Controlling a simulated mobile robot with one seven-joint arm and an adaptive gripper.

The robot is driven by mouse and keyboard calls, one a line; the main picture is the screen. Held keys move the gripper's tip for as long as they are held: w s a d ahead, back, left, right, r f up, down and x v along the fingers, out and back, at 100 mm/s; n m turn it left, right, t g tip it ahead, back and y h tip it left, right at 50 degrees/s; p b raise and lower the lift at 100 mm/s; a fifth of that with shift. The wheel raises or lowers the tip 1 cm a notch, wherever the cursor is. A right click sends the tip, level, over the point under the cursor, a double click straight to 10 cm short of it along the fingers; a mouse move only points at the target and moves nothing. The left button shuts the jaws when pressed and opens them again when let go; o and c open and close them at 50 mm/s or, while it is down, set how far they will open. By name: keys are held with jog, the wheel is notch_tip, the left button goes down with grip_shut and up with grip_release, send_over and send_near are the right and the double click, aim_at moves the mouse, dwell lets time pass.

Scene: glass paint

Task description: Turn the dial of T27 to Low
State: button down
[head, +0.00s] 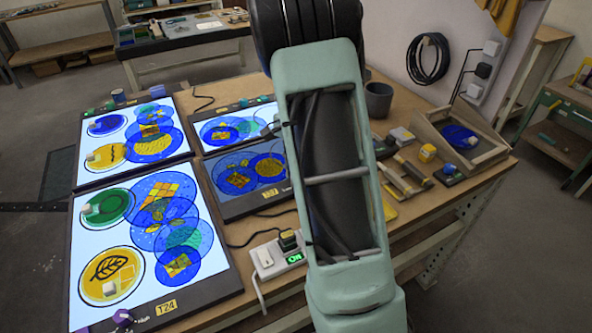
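Several lit light panels with round coloured glass pieces lie on the wooden bench. The near left panel (75,290) has a yellow tag reading T24 and a purple dial (122,317) at its front edge. The dark-framed middle panel (236,208) has a small yellow tag (268,193) that I cannot read surely. No tag reads clearly as T27, so I cannot tell which panel it is. A dial on the middle panel is not clearly visible; my arm covers the area to its right. My gripper is not in view, hidden by or beyond my arm.
A power strip (265,258) with a green lit "ON" display sits at the front edge. A grey cup (379,99), small blocks and a wooden tray (490,152) with blue glass are right of my arm. Cables cross the bench between panels.

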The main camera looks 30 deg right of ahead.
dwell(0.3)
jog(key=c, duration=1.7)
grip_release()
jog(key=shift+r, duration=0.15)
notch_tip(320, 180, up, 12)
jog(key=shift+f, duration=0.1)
